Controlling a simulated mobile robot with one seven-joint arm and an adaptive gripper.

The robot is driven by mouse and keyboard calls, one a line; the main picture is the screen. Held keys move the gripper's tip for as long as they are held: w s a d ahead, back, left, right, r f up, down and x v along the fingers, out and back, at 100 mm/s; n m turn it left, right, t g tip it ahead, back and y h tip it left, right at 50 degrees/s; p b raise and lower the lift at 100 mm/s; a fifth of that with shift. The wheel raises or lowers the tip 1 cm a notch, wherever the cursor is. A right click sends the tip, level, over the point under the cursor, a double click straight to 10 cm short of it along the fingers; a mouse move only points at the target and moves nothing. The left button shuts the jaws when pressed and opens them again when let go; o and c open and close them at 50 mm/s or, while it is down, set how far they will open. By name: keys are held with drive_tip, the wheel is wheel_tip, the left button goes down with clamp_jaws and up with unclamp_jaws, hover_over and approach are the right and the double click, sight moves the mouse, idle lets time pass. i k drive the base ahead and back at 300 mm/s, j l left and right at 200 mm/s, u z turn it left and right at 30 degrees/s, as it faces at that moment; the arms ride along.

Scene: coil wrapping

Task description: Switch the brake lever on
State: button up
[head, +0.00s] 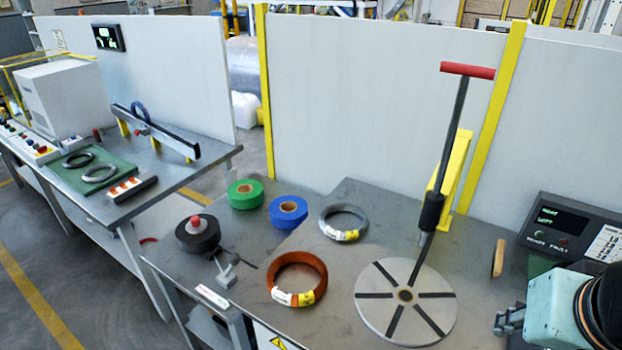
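A small grey lever-like fitting (226,270) stands beside a black roll with a red knob (197,228) at the table's left. No readable label tells which one is the brake lever. My gripper (507,319) is at the lower right, beside the turntable and apart from both levers. Its fingers are small and partly hidden by my teal arm link.
An orange-brown coil (297,279), a grey coil (343,223), a green roll (245,194) and a blue roll (288,212) lie on the table. A yellow post (455,175) stands behind the lever. A dark control box (570,228) is at right.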

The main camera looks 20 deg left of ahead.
sight(235, 259)
drive_tip(key=k+u, duration=0.15)
drive_tip(key=u, duration=1.6)
drive_tip(key=i+j+z, duration=0.1)
drive_tip(key=i+j, duration=0.35)
drive_tip(key=i+j+z, duration=0.15)
drive_tip(key=i+j, duration=0.25)
drive_tip(key=j, duration=0.1)
